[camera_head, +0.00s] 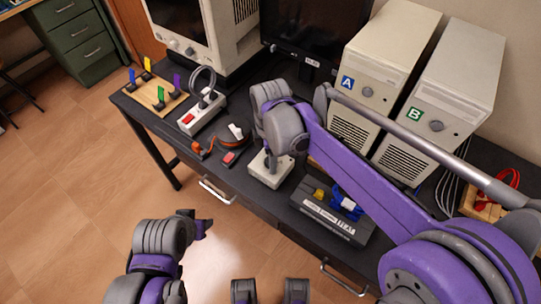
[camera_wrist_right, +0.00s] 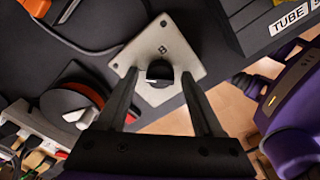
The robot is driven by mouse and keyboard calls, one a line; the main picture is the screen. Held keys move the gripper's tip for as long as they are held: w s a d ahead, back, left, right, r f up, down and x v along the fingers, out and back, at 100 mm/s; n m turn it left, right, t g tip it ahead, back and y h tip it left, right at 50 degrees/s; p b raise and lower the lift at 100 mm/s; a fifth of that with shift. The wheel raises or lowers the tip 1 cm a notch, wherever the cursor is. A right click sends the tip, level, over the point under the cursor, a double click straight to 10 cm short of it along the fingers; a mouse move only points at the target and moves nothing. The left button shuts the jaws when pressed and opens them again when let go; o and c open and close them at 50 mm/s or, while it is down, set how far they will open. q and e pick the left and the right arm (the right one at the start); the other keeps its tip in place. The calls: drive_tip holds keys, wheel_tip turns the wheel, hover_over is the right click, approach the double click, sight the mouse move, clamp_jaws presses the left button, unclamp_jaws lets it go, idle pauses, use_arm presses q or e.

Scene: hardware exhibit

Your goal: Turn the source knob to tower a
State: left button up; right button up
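The source knob is a small black round knob (camera_wrist_right: 159,73) with a pale mark. It sits on a light plate-like box (camera_wrist_right: 178,42) with a small dark symbol, which is hard to read. The pale box (camera_head: 283,180) stands on the desk. My right gripper (camera_head: 271,160) points down over it in the head view. In the right wrist view its fingers (camera_wrist_right: 160,76) are apart, one on each side of the knob, with gaps. Tower A (camera_head: 378,62) and tower B (camera_head: 445,98) stand at the back right. My left gripper (camera_head: 204,228) is off the desk's front; its fingers are unclear.
The black device with blue and yellow parts (camera_head: 335,208) lies right of the box. A power strip (camera_head: 202,112), an orange-and-black round item (camera_head: 232,140) and a small red-topped item (camera_head: 229,158) lie left. A wooden board (camera_head: 156,97) with coloured pieces is farther left. Monitors stand behind.

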wheel_tip(320, 180, up, 11)
drive_tip(key=p, duration=0.1)
idle(0.7)
drive_tip(key=shift+f, duration=0.15)
